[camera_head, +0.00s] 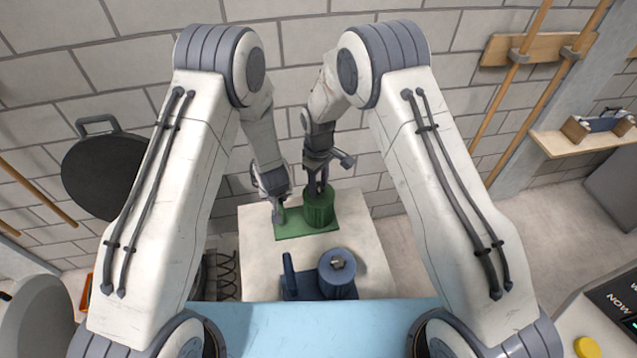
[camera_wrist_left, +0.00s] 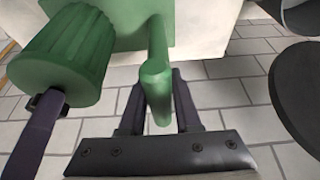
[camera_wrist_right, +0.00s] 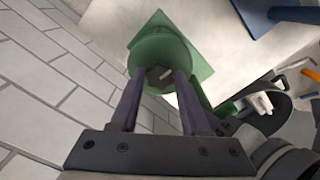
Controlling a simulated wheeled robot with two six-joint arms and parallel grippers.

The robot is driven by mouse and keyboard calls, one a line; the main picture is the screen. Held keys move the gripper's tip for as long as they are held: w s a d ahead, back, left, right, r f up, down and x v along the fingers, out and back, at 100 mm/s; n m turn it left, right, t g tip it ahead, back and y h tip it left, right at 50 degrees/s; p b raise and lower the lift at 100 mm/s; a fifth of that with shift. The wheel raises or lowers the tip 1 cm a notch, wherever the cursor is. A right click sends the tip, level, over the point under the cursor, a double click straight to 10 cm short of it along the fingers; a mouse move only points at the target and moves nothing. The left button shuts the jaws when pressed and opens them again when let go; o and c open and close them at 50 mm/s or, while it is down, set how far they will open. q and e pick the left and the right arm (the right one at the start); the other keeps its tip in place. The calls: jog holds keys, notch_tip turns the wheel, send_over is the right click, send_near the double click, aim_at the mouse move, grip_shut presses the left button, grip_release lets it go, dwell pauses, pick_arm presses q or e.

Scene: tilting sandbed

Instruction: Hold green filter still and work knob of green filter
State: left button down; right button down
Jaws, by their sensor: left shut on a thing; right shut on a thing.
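The green filter (camera_head: 318,211) stands on the pale block, with a flat plate, a ribbed round body and an upright handle. My left gripper (camera_head: 279,204) is shut on the handle, which shows between its fingers in the left wrist view (camera_wrist_left: 157,85). My right gripper (camera_head: 319,188) comes down over the top of the round body. In the right wrist view its fingers are shut around the small grey knob (camera_wrist_right: 157,76) on that top. The fingers hide part of the knob, and its turn angle is hard to tell.
A blue filter (camera_head: 338,275) with a grey knob and its own handle stands nearer on the same pale block (camera_head: 259,262). A light blue surface (camera_head: 320,318) lies in front. A dark round pan-like thing (camera_head: 105,172) hangs on the brick wall at left.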

aim_at(318, 187)
jog(key=shift+a+n, duration=0.1)
jog(key=shift+n, duration=0.4)
jog(key=shift+r, duration=0.1)
jog(key=shift+c, duration=1.9)
grip_release()
notch_tip(318, 187, up, 12)
pick_arm(q)
jog(key=c, duration=0.5)
grip_release()
